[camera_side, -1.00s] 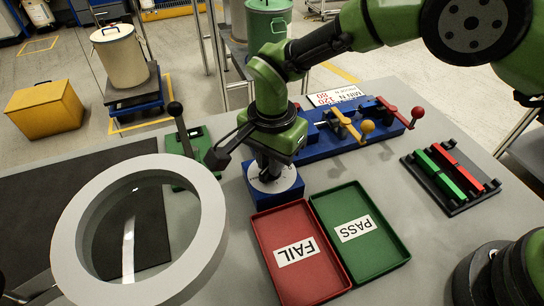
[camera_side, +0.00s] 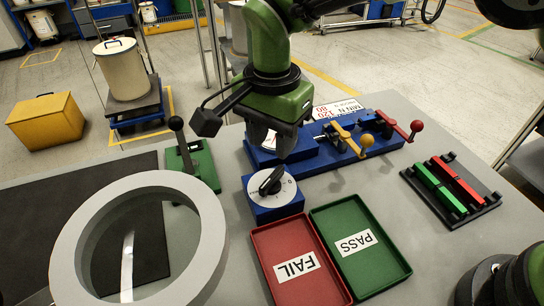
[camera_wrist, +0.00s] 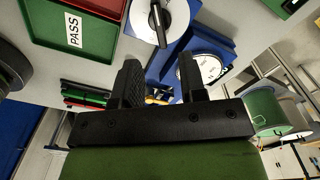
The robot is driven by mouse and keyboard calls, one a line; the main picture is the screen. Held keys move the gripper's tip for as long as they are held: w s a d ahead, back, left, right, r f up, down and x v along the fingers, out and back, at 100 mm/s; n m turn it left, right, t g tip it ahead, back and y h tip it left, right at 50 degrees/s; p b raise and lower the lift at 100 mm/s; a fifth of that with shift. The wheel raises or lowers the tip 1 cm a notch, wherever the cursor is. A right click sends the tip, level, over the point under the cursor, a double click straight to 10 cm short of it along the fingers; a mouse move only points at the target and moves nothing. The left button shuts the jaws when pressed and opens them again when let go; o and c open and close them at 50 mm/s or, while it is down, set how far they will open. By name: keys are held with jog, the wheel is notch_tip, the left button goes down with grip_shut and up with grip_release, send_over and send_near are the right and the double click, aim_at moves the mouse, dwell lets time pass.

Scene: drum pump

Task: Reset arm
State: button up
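My gripper (camera_side: 282,142) hangs just above and behind the blue box with the white dial (camera_side: 272,192), apart from it. The dial has a black knob pointing diagonally. In the wrist view my gripper (camera_wrist: 160,80) shows two black fingers spread apart with nothing between them. The dial box also shows in the wrist view (camera_wrist: 172,18), beyond the fingertips. A second blue unit with a round white gauge (camera_wrist: 205,68) shows behind the right finger.
A red FAIL tray (camera_side: 300,265) and a green PASS tray (camera_side: 358,248) lie in front. A blue fixture with yellow and red levers (camera_side: 375,128) stands behind. A white ring (camera_side: 75,240) and a green lever base (camera_side: 190,165) are at left. A black rack (camera_side: 450,188) sits right.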

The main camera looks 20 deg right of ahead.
jog(key=shift+r, duration=0.9)
